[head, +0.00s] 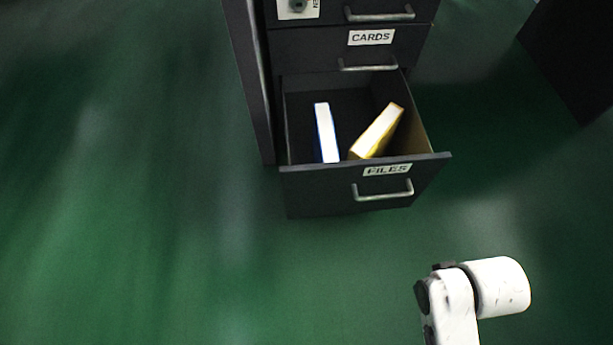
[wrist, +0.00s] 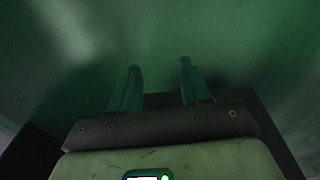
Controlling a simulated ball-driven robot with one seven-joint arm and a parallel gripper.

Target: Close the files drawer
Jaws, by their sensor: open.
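The files drawer (head: 330,190) is the bottom drawer of a dark cabinet in the head view. It is pulled out, with a FILES label (head: 388,170) and a metal bar handle (head: 383,190) on its front. Inside it are a blue-and-white book (head: 326,132) and a yellow book (head: 377,132), which leans. My gripper (wrist: 160,75) shows in the wrist view, with its two fingers apart and nothing between them. Only green floor shows beyond the fingertips. In the head view part of my arm is at the lower right, apart from the drawer; the gripper itself is not visible there.
Above it, the cards drawer (head: 310,50) is shut, and another drawer (head: 335,12) with a handle is above that. A keyed lock plate (head: 298,8) is at the top. A dark block (head: 575,55) stands at the upper right. The green floor (head: 150,220) is clear in front and left.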

